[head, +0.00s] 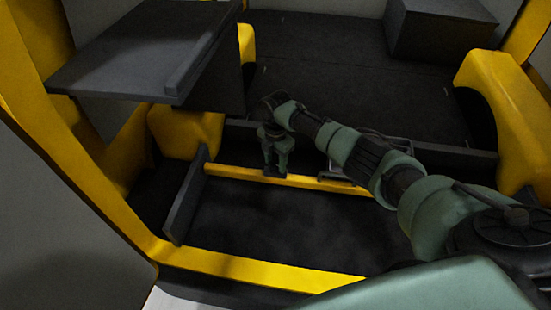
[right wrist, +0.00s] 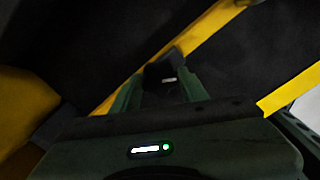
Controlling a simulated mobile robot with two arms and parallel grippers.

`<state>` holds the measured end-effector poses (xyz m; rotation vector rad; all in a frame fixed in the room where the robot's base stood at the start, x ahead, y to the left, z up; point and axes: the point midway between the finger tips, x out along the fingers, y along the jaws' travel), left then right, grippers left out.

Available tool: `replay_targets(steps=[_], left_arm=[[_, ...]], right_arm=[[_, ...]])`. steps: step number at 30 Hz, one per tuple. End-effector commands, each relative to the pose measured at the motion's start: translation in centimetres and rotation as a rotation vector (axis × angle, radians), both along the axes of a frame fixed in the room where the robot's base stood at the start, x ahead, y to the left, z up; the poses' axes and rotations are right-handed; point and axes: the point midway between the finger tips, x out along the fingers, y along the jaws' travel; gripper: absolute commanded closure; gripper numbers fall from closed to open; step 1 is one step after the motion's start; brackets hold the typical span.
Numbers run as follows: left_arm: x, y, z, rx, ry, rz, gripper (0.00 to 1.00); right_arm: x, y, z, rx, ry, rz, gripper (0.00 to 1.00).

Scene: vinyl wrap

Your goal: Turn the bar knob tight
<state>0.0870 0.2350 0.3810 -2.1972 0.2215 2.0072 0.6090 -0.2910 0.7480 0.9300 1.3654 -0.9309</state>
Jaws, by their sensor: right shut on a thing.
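The yellow bar (head: 232,174) runs across the vehicle's cargo opening in the head view. It also crosses the right wrist view diagonally (right wrist: 212,30). A small dark knob (right wrist: 160,74) with a pale mark sits on the bar, between the fingers of my right gripper (right wrist: 158,84). In the head view my right gripper (head: 276,168) points down at the bar, with its fingers shut on the dark knob. The knob's lower part is hidden. My left gripper is not in view.
A dark flat shelf (head: 140,50) overhangs at the upper left. A dark upright panel (head: 185,200) stands at the bar's left end. A yellow front sill (head: 250,271) edges the dark floor (head: 290,225). A thin metal frame (head: 335,170) lies beside my right arm.

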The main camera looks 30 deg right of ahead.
Motion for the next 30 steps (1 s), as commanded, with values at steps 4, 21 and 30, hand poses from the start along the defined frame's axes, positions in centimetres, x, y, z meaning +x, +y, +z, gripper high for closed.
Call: replay_targets(steps=[4, 21, 30], left_arm=[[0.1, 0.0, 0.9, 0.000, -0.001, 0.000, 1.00], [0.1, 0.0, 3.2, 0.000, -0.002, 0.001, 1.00], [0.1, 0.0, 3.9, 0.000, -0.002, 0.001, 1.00]], right_arm=[[0.1, 0.0, 0.3, 0.001, 0.000, -0.140, 0.97], [0.1, 0.0, 0.4, 0.000, -0.002, -0.675, 0.97], [0.2, 0.0, 0.3, 0.001, -0.003, -0.894, 0.97]])
